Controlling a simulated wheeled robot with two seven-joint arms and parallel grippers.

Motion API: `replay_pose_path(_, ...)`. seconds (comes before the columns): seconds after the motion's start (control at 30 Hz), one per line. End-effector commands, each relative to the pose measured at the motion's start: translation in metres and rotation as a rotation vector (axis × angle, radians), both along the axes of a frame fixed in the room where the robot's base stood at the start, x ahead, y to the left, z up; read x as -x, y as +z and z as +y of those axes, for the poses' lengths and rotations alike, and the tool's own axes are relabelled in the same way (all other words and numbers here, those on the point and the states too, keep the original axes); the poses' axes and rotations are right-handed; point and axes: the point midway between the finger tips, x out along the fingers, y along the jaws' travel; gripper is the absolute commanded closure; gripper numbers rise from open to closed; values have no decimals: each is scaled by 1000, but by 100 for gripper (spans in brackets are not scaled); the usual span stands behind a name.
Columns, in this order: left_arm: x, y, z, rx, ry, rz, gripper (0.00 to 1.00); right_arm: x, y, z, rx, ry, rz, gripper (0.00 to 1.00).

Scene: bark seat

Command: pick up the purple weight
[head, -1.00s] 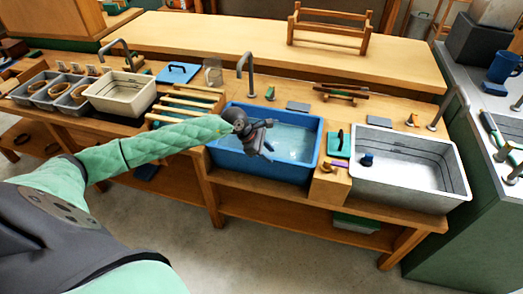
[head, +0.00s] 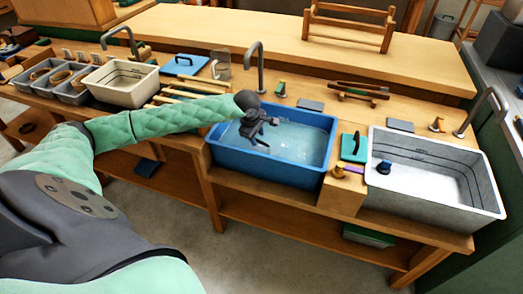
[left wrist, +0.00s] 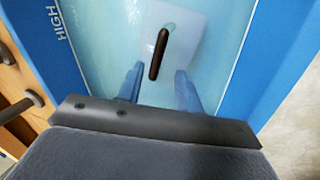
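A small purple piece (head: 352,169) lies on the wooden ledge between the blue tub (head: 265,167) and the grey basin (head: 440,180), beside a brass-coloured piece (head: 338,171). It is too small to tell for sure whether it is the purple weight. My left gripper (head: 260,140) is above the water of the blue tub, to the left of that ledge and apart from it. In the left wrist view its two fingers (left wrist: 159,88) are spread with nothing gripped between them. A pale plate with a dark handle (left wrist: 160,53) shows beyond them in the tub. My right gripper is not in view.
A dark blue knobbed piece (head: 384,167) is at the grey basin's left side. A green plate with a handle (head: 354,147) lies behind the ledge. A tap (head: 260,65) rises behind the blue tub, and another tap (head: 482,112) stands by the grey basin.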

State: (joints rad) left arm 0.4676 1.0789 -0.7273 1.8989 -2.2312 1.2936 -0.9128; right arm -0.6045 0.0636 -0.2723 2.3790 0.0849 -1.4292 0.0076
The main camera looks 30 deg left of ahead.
Motion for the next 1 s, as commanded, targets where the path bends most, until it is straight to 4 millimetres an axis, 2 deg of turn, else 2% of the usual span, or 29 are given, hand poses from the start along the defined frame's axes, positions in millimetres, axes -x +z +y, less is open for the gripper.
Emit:
replay_pose_path(0.3,-14,-29,-5,4,2,2,64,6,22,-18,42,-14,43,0)
replay_pose_path(0.5,-20,-50,-5,2,0,1,64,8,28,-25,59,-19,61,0)
replay_pose_path(0.77,-21,-53,-4,1,1,0,64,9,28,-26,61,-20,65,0)
replay_pose_path(0.97,-21,-53,-4,1,1,0,100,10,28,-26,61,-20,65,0)
replay_pose_path(1.0,-21,-53,-4,1,1,0,100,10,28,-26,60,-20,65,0)
